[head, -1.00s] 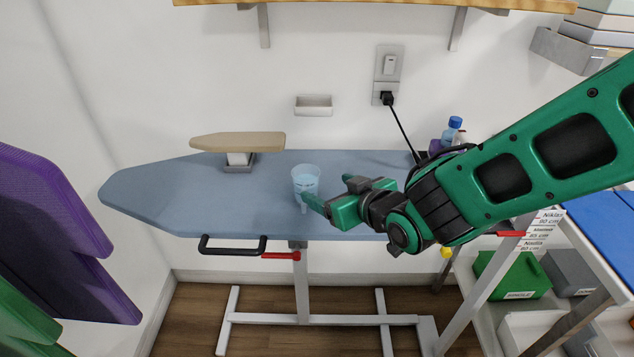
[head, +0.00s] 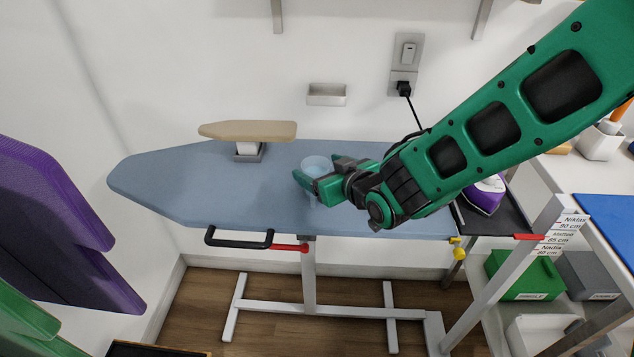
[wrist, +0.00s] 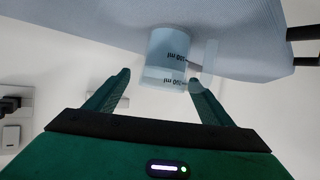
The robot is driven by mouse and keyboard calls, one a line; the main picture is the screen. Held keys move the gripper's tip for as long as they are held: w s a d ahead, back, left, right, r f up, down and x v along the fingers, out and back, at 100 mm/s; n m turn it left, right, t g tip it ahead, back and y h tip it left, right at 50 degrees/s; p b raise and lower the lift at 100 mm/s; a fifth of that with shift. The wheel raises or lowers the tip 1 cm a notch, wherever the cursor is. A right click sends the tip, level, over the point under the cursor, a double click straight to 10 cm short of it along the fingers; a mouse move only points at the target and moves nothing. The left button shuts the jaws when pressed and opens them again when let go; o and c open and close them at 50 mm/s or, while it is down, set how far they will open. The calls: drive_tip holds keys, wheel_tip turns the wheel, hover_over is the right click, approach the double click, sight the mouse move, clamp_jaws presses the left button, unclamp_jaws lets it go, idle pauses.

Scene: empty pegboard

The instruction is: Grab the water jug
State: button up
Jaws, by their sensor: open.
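The water jug (head: 316,162) is a clear, pale blue measuring cup on the ironing board (head: 200,191). In the wrist view the jug (wrist: 166,48) shows dark ml markings and a clear handle on its right side. My gripper (head: 318,172) is open at the jug, and one finger partly covers it in the head view. In the wrist view my gripper (wrist: 160,78) has a finger on each side of the jug's near end. I cannot tell whether either finger touches it.
A small beige sleeve board (head: 247,131) stands left of the jug. A purple iron (head: 485,194) sits on the rest at the right. A wall tray (head: 327,95) and a socket with a plugged cord (head: 404,87) are behind.

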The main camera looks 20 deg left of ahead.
sight(310, 163)
drive_tip(key=x, duration=0.4)
drive_tip(key=shift+w+a+f, duration=0.15)
drive_tip(key=shift+w+a, duration=0.05)
drive_tip(key=shift+a, duration=0.1)
drive_tip(key=shift+c, duration=0.6)
drive_tip(key=c, duration=1)
drive_tip(key=shift+c, duration=0.2)
drive_tip(key=shift+r, duration=1.9)
drive_tip(key=s+a+r, duration=0.5)
drive_tip(key=s+r, duration=0.2)
drive_tip(key=s, duration=0.3)
drive_tip(key=shift+a, duration=0.35)
